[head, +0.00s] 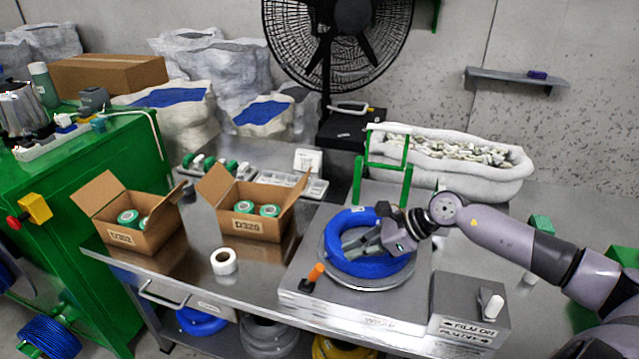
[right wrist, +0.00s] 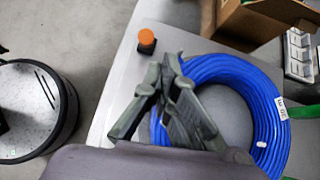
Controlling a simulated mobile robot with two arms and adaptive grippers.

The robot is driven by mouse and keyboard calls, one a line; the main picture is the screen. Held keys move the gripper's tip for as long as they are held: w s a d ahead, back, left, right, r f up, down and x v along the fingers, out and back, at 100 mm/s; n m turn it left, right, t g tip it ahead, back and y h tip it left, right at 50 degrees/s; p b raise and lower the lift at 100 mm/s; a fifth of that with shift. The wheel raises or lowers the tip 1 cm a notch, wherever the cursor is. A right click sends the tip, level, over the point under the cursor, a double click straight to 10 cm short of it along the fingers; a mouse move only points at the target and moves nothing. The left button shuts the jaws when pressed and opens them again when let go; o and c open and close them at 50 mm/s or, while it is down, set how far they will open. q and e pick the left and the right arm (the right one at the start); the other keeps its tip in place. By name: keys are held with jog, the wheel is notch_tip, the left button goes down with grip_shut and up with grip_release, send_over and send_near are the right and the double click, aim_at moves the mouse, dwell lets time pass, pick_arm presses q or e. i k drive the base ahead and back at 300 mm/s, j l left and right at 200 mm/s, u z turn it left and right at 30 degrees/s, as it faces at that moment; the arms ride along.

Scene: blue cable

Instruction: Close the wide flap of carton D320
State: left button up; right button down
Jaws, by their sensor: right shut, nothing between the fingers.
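Two open brown cartons stand on the metal table in the head view. The left carton (head: 160,230) and the right carton (head: 262,228) both carry front labels that seem to start with D32; I cannot read the last digit surely. Each holds green-and-white rolls. The left carton's left flap (head: 97,192) is raised and leans outward. The right carton's left flap (head: 214,182) and right flap (head: 298,189) also stand up. My right gripper (head: 352,246) is shut and empty over the blue cable coil (head: 372,266), right of both cartons. It also shows in the right wrist view (right wrist: 160,78). My left gripper is out of view.
The coil lies on a wrapping machine (head: 345,308) with an orange knob (head: 315,271). A white tape roll (head: 223,261) lies before the right carton. A green frame (head: 386,165) stands behind the coil. A grey box (head: 468,308) stands at the front right.

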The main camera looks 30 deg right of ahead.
aim_at(302, 185)
jog(key=i+l, duration=0.75)
